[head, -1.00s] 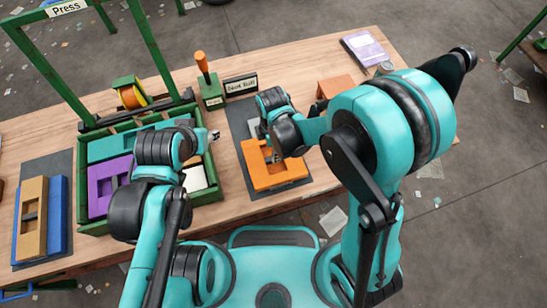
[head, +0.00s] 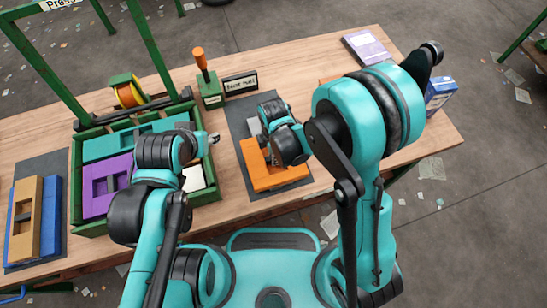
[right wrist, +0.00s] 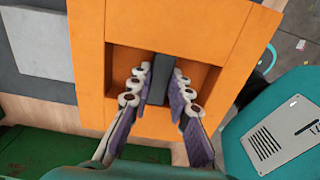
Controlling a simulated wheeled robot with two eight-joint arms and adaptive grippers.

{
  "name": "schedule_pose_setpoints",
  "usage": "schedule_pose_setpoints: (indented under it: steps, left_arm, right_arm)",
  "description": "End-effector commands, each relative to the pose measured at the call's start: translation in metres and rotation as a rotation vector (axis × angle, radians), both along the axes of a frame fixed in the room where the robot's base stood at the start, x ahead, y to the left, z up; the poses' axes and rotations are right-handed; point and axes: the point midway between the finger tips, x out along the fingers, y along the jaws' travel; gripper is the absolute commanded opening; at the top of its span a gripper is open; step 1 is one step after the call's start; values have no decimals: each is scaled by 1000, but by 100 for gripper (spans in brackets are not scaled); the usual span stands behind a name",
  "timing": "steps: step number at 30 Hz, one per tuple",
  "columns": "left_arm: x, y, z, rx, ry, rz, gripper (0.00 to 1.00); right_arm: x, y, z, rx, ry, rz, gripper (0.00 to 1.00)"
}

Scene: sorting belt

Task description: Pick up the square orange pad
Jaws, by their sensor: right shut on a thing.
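The square orange pad (head: 262,178) lies on a dark grey mat (head: 238,107) at the middle of the table. It has a recess with a dark bar across it, seen closely in the right wrist view (right wrist: 88,60). My right gripper (right wrist: 163,84) is shut on that bar, one finger on each side, inside the recess. In the head view my right wrist hides part of the pad and the fingers. My left gripper (head: 213,137) is over the green tray, and its fingers are too small to read.
The green tray (head: 207,188) left of the pad holds teal, purple and white pieces. Tan and blue blocks (head: 28,215) lie at far left. A stand with an orange handle (head: 203,72) and a small sign (head: 240,82) are behind. A blue box (head: 440,93) stands at right.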

Motion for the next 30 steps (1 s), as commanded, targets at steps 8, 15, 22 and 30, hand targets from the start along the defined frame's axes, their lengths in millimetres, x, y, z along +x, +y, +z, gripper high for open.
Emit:
schedule_pose_setpoints:
  steps: [8,15,22,30]
  left_arm:
    - [0,0,1,0,0,0,42]
    - [0,0,15,0,0,0,42]
    - [0,0,32,0,0,0,42]
    - [0,0,49,0,0,0,42]
  right_arm:
    - [0,0,3,0,0,0,0]
    - [0,0,30,0,0,0,0]
    - [-36,-11,66,0,0,2,0]
    - [-89,-28,99,0,0,1,0]
